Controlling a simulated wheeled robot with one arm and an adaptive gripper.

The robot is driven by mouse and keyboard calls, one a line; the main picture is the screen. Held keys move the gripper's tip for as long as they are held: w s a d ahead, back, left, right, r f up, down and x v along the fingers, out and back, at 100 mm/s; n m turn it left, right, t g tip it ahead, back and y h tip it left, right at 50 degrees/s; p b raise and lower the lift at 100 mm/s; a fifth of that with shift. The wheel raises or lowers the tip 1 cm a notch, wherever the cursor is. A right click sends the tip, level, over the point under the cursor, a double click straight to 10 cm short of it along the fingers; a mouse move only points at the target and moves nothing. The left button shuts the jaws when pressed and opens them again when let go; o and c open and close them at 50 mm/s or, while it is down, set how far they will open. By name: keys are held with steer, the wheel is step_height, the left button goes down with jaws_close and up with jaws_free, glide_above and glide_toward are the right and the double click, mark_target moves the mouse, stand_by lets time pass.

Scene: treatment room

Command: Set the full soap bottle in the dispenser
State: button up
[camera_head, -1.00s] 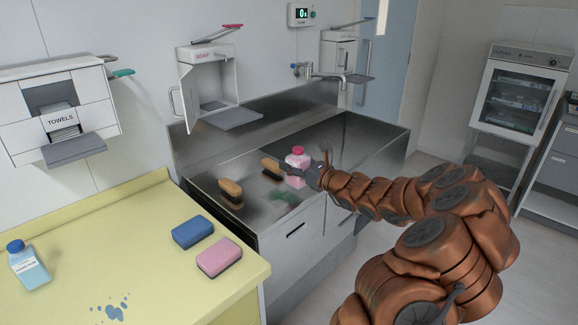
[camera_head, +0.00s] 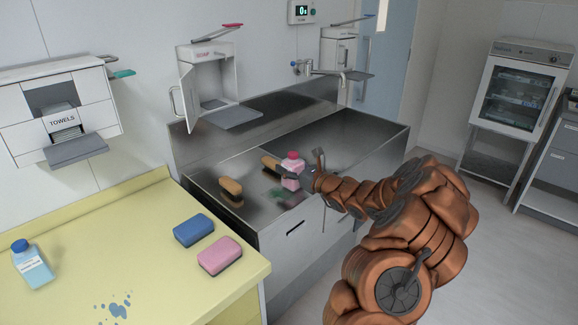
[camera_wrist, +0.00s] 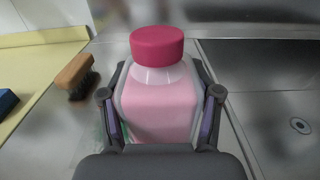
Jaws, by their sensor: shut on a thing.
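The pink soap bottle with a dark pink cap (camera_head: 291,168) is upright over the near part of the steel sink counter. My gripper (camera_head: 288,174) is shut on its sides. In the wrist view the bottle (camera_wrist: 160,85) stands between both fingers (camera_wrist: 160,97), cap facing up; its lower part is hidden by my gripper. I cannot tell whether its base touches the steel. The soap dispenser (camera_head: 222,58) is on the wall behind the sink, left of the tap. Its front door (camera_head: 187,92) is swung open to the left and its inside looks empty.
Two wooden brushes (camera_head: 230,190) lie left of the bottle, near a green smear. The yellow counter (camera_head: 120,235) holds a blue sponge (camera_head: 193,230), a pink sponge (camera_head: 219,256) and a blue-capped bottle (camera_head: 30,264). A tap (camera_head: 325,71) and a second wall dispenser (camera_head: 338,52) are farther right.

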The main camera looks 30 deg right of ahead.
jaws_close()
steer(key=shift+f, duration=0.15)
steer(key=o, duration=1.7)
jaws_free()
steer(key=b+v, duration=0.2)
steer(key=v, duration=1)
